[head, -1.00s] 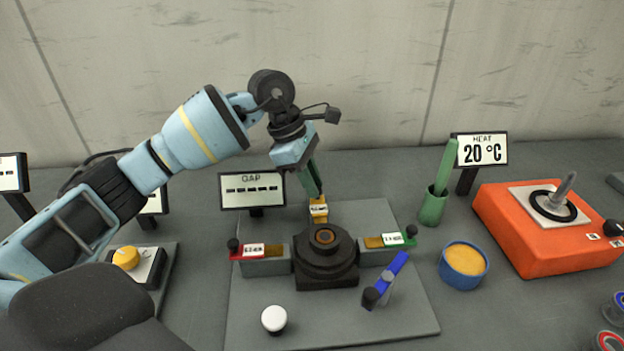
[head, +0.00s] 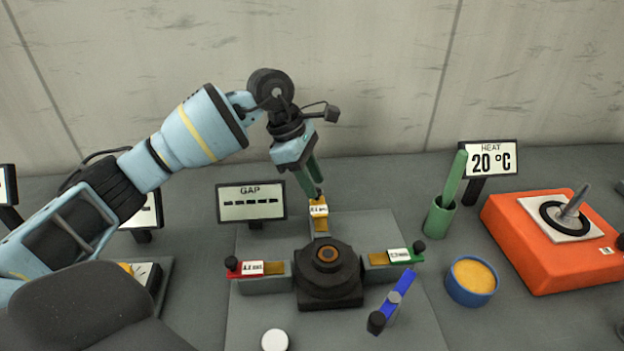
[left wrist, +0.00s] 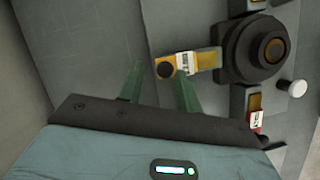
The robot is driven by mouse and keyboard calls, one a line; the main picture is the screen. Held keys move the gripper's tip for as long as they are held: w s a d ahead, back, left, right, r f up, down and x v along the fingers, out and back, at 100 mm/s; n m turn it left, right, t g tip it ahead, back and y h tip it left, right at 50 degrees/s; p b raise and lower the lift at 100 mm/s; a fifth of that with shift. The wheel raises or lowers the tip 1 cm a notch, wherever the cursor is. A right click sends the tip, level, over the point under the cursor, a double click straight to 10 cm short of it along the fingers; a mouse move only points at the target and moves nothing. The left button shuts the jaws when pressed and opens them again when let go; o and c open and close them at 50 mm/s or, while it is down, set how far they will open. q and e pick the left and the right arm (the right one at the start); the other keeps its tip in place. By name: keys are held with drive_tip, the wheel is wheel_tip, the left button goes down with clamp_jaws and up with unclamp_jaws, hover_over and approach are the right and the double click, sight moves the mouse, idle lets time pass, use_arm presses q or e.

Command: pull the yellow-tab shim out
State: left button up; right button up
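The yellow-tab shim (head: 319,213) sits in the slot at the back of the dark jack (head: 328,274), with a white label and a dark knob at its outer end. In the left wrist view the shim's label (left wrist: 186,64) and knob show just beyond the fingertips. My left gripper (head: 314,191) points down at the knob from behind the jack. In the left wrist view its green fingers (left wrist: 160,75) are apart, the knob lying between their lines near the tips; I see no grip on it. My right gripper is not in view.
A red-tab shim (head: 252,268) and a green-tab shim (head: 392,257) sit at the jack's left and right. The GAP display (head: 252,202) stands back left; a green holder (head: 439,217) is at right.

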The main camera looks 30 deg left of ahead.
use_arm(q)
drive_tip(key=shift+o, duration=0.4)
drive_tip(key=shift+f, duration=0.1)
drive_tip(key=shift+s, duration=0.1)
drive_tip(key=v, duration=0.7)
drive_tip(key=shift+r, duration=0.4)
drive_tip(key=shift+a, duration=0.15)
